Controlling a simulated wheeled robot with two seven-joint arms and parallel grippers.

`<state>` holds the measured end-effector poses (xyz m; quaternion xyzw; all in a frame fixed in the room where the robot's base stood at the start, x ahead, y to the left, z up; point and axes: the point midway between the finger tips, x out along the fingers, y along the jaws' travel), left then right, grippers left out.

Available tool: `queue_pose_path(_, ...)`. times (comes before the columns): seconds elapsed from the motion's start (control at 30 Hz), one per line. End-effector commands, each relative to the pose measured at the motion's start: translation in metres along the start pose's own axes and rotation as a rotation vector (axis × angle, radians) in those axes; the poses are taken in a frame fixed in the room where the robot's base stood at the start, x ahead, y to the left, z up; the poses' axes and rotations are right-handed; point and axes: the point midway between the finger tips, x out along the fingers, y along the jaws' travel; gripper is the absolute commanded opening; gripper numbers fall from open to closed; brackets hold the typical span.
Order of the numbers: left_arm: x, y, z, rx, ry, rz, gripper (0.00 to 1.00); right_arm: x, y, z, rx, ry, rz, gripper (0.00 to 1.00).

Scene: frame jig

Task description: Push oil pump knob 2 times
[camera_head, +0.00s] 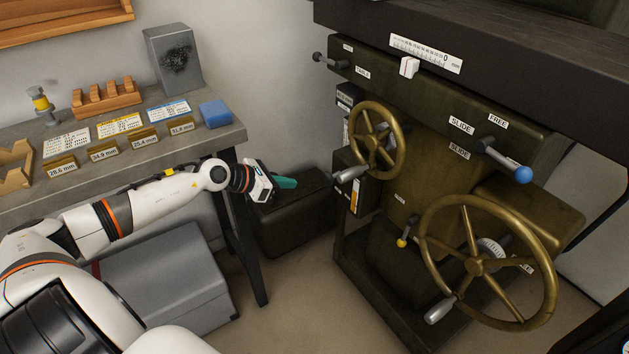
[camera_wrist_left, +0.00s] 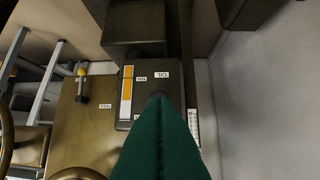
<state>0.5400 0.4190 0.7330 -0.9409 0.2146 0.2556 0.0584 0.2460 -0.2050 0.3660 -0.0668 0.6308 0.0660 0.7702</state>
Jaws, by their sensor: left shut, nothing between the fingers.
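The oil pump is a dark box on the machine's left side. It shows in the left wrist view (camera_wrist_left: 140,122), with an orange sight strip and an "OIL" label. A dark rounded shape (camera_wrist_left: 158,95), apparently its knob, sits just beyond the green fingertips and is partly hidden by them. My left gripper (camera_head: 287,183) is shut and empty, its green fingers pointing right toward the pump box (camera_head: 344,188). In the head view it is left of the box with a gap; I cannot make out the knob there. My right gripper is not in view.
A small brass handwheel (camera_head: 377,140) with a grey handle is close to the pump. A large handwheel (camera_head: 485,262) and a yellow-tipped lever (camera_head: 402,243) are farther right. The workbench (camera_head: 225,133) stands left, and a dark box (camera_head: 293,222) lies below the gripper.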

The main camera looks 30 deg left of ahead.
Motion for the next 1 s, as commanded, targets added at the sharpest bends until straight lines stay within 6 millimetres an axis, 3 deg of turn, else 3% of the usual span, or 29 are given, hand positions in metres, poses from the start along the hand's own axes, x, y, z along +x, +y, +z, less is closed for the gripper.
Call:
queue_pose_path(0.27,0.050,0.000,-0.002,-0.003,0.006,0.001,0.00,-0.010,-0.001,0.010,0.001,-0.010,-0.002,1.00)
queue_pose_path(0.5,0.075,0.000,-0.016,-0.001,0.003,0.000,0.00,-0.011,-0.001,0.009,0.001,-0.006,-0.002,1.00)
queue_pose_path(1.0,0.083,0.000,-0.020,-0.001,0.000,0.000,0.00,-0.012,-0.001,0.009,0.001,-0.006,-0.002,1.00)
